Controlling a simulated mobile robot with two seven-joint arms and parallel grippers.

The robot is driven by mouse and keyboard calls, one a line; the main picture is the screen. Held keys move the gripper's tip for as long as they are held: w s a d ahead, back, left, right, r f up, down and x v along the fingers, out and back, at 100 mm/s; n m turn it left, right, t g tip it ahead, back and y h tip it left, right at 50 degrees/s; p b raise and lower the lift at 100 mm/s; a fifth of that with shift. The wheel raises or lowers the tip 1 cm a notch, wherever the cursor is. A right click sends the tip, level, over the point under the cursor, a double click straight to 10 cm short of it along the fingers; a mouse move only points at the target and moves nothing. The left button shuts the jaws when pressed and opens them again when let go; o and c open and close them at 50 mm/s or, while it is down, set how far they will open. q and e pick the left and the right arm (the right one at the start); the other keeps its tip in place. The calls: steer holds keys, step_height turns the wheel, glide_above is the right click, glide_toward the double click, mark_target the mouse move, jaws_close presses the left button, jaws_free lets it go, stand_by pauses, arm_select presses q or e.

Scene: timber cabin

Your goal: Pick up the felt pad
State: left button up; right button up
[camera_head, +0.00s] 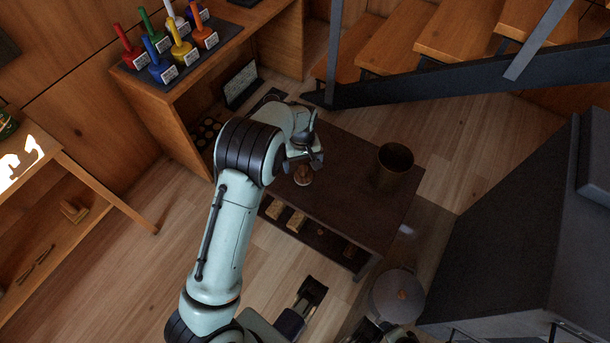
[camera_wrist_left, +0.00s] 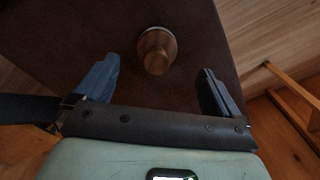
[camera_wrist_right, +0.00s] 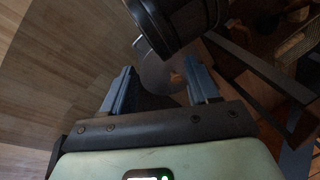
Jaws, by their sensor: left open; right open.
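A small round wooden piece with a turned knob and a pale rim at its base, which looks like the felt pad (camera_head: 303,176), stands on the dark brown table. In the left wrist view this felt pad (camera_wrist_left: 157,50) shows from above, centred between the fingers and slightly beyond the tips. My left gripper (camera_head: 303,160) is open and empty above it, close by, with no contact visible. The left wrist view shows its two fingers apart (camera_wrist_left: 160,65). My right gripper (camera_wrist_right: 159,68) is open and empty in the right wrist view, away from the table top.
A brown cup (camera_head: 395,163) stands on the table (camera_head: 345,205) right of the pad. Light blocks (camera_head: 275,209) lie on its lower shelf. A round grey lidded pot (camera_head: 397,296) is near the front. A cabinet (camera_head: 185,92) holds colourful handled tools. A dark bulky unit stands right.

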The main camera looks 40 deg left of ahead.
mark_target(304, 169)
arm_select(q)
steer(key=f, duration=0.2)
steer(key=f+b, duration=0.1)
steer(key=f, duration=0.1)
steer(key=f+b, duration=0.1)
steer(key=f, duration=0.2)
steer(key=shift+w, duration=0.3)
steer(key=c, duration=1.1)
arm_select(e)
steer(key=shift+t+h, duration=0.3)
steer(key=shift+t, duration=0.3)
steer(key=w, duration=0.1)
steer(key=w+d+f, duration=0.1)
steer(key=w+f, duration=0.1)
steer(key=shift+w+d+f, duration=0.2)
steer(key=shift+w+d, duration=0.05)
steer(key=shift+d, duration=0.15)
